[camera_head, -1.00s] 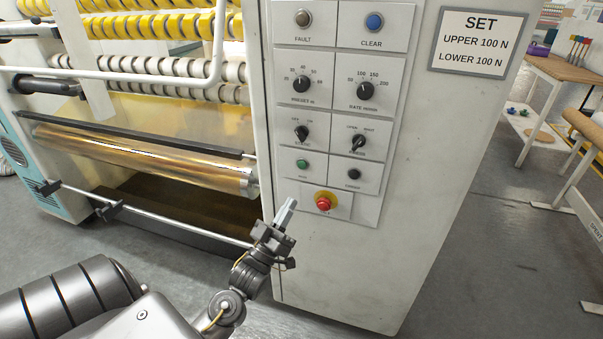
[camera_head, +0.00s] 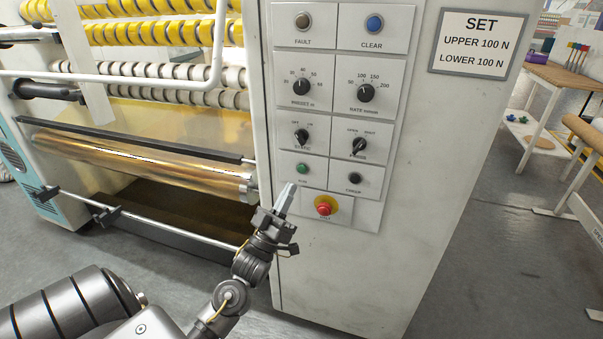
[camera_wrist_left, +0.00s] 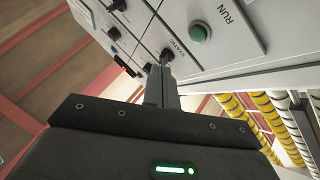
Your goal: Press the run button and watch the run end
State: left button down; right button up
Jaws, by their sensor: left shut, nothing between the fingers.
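The green run button (camera_head: 302,169) sits on the lower left of the control panel, above the red emergency knob. It also shows in the left wrist view (camera_wrist_left: 199,34), with the label RUN beside it. My left gripper (camera_head: 287,189) is shut and empty. In the head view its fingertips are just below and left of the green button. In the left wrist view the shut fingers (camera_wrist_left: 161,78) point at the panel, left of and below the button, apart from it in the picture. My right gripper is not in view.
A red knob on a yellow disc (camera_head: 324,206) is close to the right of my fingers. A black button (camera_head: 354,179) and selector knobs (camera_head: 301,136) are nearby. A sign (camera_head: 478,43) reads SET, UPPER 100 N, LOWER 100 N. A gold roll (camera_head: 140,163) lies left of the cabinet.

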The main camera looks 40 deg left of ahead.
aim_at(302, 169)
pick_arm(q)
jog(key=shift+w+a+b, duration=0.2)
jog(key=shift+w+a, duration=0.1)
jog(key=shift+w, duration=0.55)
jog(key=shift+w+a+b, duration=0.15)
jog(key=shift+w+a, duration=0.15)
jog(key=shift+w, duration=0.5)
jog(key=shift+w+a+b, duration=0.2)
jog(key=shift+w+a, duration=0.1)
jog(key=shift+w, duration=0.55)
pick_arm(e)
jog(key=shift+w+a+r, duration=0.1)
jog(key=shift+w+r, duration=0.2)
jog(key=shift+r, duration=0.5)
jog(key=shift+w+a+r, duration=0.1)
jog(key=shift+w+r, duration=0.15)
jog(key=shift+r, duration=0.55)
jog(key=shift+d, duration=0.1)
pick_arm(q)
jog(key=shift+w+a, duration=0.15)
jog(key=shift+w, duration=0.2)
